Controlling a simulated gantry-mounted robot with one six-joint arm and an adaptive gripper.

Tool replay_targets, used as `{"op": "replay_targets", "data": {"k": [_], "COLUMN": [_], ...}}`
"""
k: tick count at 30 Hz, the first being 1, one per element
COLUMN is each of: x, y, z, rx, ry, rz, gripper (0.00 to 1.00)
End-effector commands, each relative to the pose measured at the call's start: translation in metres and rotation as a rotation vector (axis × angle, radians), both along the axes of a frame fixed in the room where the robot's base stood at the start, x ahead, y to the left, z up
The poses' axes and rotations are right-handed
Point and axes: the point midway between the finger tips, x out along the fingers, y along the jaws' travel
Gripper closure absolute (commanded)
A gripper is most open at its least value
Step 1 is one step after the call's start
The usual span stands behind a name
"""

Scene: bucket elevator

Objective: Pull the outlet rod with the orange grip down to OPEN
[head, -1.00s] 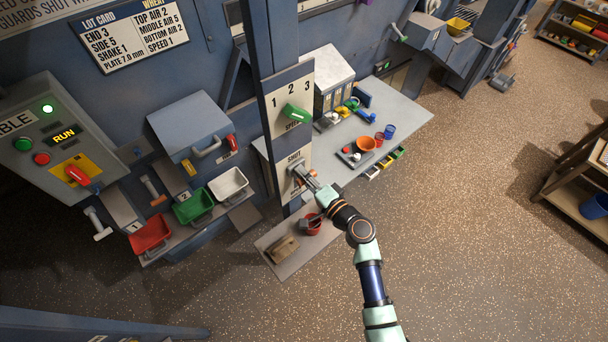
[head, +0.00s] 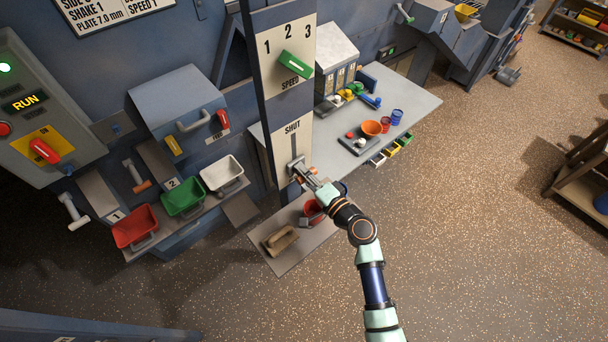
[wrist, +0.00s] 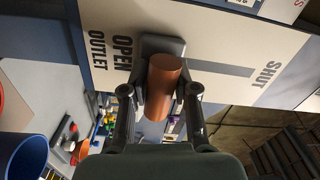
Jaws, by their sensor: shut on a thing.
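The outlet rod's orange grip (wrist: 163,88) stands out from a grey block (wrist: 162,46) on the white outlet panel (wrist: 208,30). My gripper (wrist: 160,93) is shut on it, one finger on each side. The block sits beside the word OPEN, at that end of the slot; the bare slot runs away toward SHUT. In the head view my gripper (head: 304,173) is at the lower part of the outlet panel (head: 280,150), well below the SHUT label. There my fingers mostly hide the grip and the OPEN label.
Below the panel, a small shelf (head: 285,262) holds a red cup (head: 312,209) and a tan object (head: 280,240). A grey bench (head: 415,105) with an orange bowl (head: 371,128) stands to the right. Red, green and white bins are left.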

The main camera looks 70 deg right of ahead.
Motion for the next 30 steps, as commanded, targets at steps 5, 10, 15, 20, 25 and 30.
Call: {"op": "replay_targets", "data": {"k": [5,10,15,20,25,30], "x": [-0.001,-0.001,-0.001,0.0,-0.012,-0.047], "y": [0.001,0.001,0.001,0.001,0.006,0.024], "z": [-0.007,-0.008,-0.007,-0.005,-0.005,-0.006], "rx": [0.004,0.006,0.005,0.005,0.005,0.006], "ry": [0.014,0.016,0.012,0.01,0.009,0.01], "rz": [0.0,0.0,0.0,0.0,-0.002,-0.004], "gripper": [1.0,0.6,0.46,0.46,0.46,0.46]}}
